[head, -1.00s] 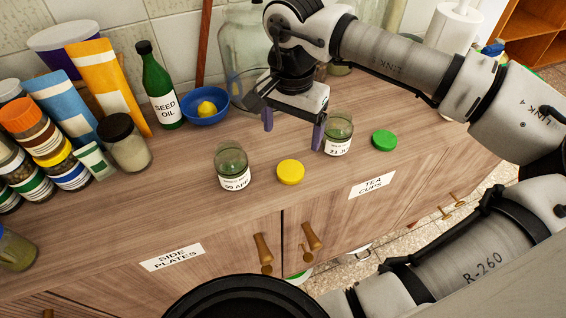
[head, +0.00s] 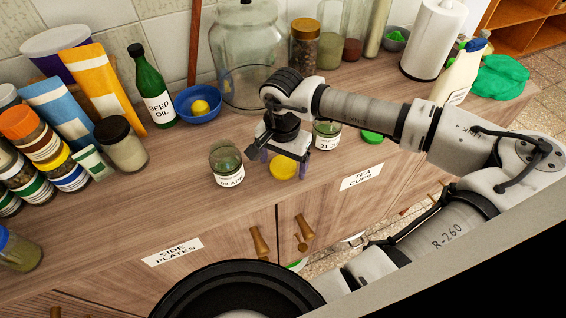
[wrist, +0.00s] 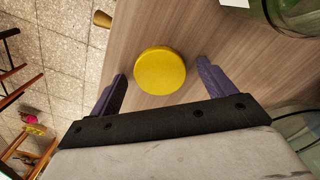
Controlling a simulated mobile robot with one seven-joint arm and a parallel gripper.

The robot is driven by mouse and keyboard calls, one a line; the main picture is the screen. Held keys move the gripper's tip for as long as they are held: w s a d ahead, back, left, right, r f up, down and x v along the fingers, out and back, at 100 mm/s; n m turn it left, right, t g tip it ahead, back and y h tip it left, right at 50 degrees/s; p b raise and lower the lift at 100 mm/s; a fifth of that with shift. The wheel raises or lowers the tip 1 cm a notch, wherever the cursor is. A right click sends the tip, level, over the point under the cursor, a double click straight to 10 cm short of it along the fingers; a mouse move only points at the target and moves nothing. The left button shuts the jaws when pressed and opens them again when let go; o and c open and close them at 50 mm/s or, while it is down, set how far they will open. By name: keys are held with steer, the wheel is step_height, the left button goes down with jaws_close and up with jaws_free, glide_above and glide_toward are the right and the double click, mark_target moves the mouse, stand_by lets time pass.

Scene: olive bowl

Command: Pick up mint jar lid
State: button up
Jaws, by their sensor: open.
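A round yellow lid (head: 283,170) lies flat on the wooden counter, and it also shows in the wrist view (wrist: 160,70). A green lid (head: 372,138) lies farther right, partly behind my arm. No writing shows on either lid, so I cannot tell which is the mint one. My gripper (head: 284,161) is open and empty just above the yellow lid. In the wrist view its purple fingers stand on either side of that lid, apart from it. A lidless glass jar (head: 227,166) stands left of the yellow lid; another (head: 326,136) stands to the right.
Behind are a blue bowl (head: 197,107) with a yellow fruit, a seed oil bottle (head: 152,90) and a large glass jar (head: 248,60). Several jars and packets crowd the left end. The counter's front edge is near the yellow lid; the counter left of the lidless jar is clear.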

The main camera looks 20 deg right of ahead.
steer(key=c, duration=1.1)
steer(key=shift+o, duration=0.2)
steer(key=shift+r, duration=0.1)
